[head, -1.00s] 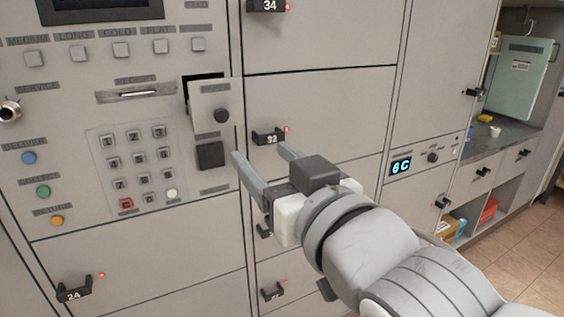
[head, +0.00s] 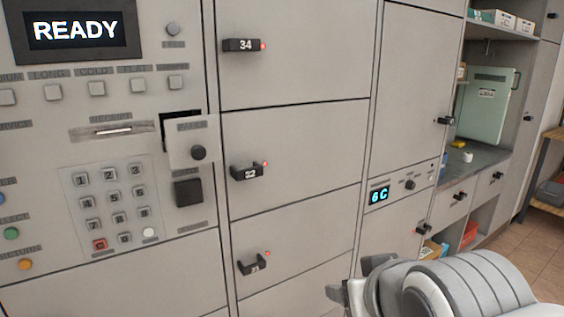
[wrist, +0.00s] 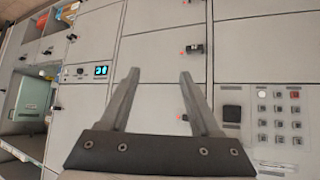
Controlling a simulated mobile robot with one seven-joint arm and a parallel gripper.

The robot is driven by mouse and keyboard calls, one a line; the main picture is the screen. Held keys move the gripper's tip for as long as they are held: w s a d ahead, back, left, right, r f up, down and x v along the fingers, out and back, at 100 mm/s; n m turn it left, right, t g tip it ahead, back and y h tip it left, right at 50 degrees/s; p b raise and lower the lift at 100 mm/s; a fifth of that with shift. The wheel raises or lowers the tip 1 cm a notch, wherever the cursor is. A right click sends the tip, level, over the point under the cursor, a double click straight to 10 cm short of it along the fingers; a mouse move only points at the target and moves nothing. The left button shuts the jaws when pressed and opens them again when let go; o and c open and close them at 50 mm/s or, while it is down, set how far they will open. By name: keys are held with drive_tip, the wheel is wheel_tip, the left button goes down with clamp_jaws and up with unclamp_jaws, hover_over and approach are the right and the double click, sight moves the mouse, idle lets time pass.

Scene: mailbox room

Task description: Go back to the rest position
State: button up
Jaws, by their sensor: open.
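My gripper (wrist: 155,82) is open and empty in the wrist view, its two fingers apart in front of grey locker doors. In the head view my arm is low at the bottom right, and the fingers are mostly hidden or cut off by the frame's bottom edge. The locker wall's control panel is at the left of the head view, with a keypad (head: 112,208) and a screen (head: 76,29) reading "READY". A small flap (head: 191,142) with a round black knob (head: 198,153) stands ajar, with a dark gap behind its left edge.
Locker doors with black handles, such as the 34 handle (head: 244,45) and the 32 handle (head: 247,173), fill the middle. A "6C" display (head: 379,195) is to the right. A counter (head: 470,160) with shelves stands at the far right, above a tiled floor.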

drive_tip(key=s+d+f+m+g+h, duration=0.1)
drive_tip(key=s+d+f+g, duration=0.2)
drive_tip(key=s+d+f, duration=0.1)
wheel_tip(320, 180, up, 15)
drive_tip(key=s+p, duration=0.1)
drive_tip(key=p, duration=1.4)
drive_tip(key=shift+s+g, duration=0.2)
drive_tip(key=shift+g, duration=0.2)
drive_tip(key=shift+a+f, duration=0.1)
drive_tip(key=shift+f, duration=0.05)
